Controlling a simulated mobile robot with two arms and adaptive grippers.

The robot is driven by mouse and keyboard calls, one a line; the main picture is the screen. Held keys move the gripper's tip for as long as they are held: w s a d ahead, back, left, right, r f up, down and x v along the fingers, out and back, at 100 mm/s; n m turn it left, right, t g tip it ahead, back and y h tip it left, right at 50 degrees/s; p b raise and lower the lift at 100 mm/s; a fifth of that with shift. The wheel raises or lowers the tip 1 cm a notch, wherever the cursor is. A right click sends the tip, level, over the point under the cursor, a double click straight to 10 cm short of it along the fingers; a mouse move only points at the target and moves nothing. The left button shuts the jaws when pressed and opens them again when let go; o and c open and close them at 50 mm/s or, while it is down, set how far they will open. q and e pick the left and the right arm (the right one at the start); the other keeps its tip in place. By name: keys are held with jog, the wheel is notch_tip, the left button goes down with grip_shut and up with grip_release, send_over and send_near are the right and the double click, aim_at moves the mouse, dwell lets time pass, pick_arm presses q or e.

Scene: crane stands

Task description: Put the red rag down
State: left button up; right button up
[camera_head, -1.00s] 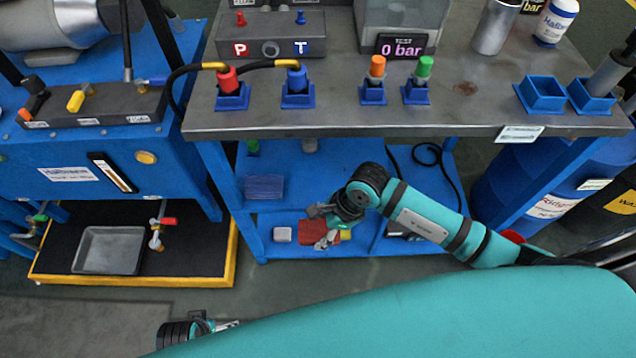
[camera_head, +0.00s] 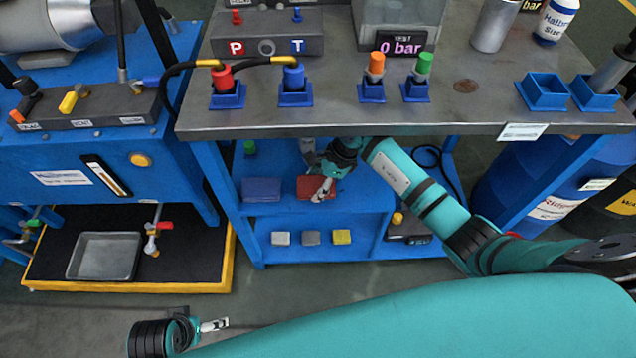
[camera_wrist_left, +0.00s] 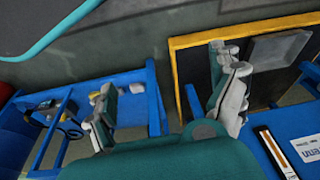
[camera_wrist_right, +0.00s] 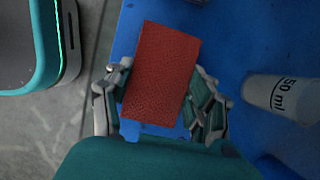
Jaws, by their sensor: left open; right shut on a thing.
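The red rag (camera_head: 308,187) is a flat red rectangle at the upper shelf under the bench, to the right of a blue rag (camera_head: 262,190). My right gripper (camera_head: 322,184) reaches in under the bench top and is shut on the red rag. In the right wrist view the rag (camera_wrist_right: 162,72) lies flat between the two fingers, over the blue shelf. I cannot tell whether it touches the shelf. My left gripper (camera_head: 214,325) is open and empty, low in front of the bench; its spread fingers also show in the left wrist view (camera_wrist_left: 168,92).
The upper shelf (camera_head: 362,196) is clear to the right of the rag. Below it are a light grey block (camera_head: 280,238), a darker grey block (camera_head: 311,238) and a yellow block (camera_head: 341,237). The bench top (camera_head: 330,122) overhangs the gripper. A 50 ml beaker (camera_wrist_right: 280,97) stands nearby.

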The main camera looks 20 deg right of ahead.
pick_arm(q)
jog(key=shift+r, duration=0.25)
pick_arm(e)
jog(key=shift+f, duration=0.1)
jog(key=o, duration=1.1)
jog(key=shift+v, duration=1)
jog(key=s+d, duration=0.1)
jog(key=d, duration=0.2)
jog(key=s+d, duration=0.1)
jog(key=d, duration=0.2)
jog(key=s+d, duration=0.1)
jog(key=d, duration=0.3)
jog(key=shift+f, duration=0.25)
pick_arm(q)
jog(key=shift+f, duration=0.95)
pick_arm(e)
jog(key=shift+s+d, duration=0.15)
jog(key=shift+d, duration=0.5)
pick_arm(q)
jog(key=shift+s, duration=0.1)
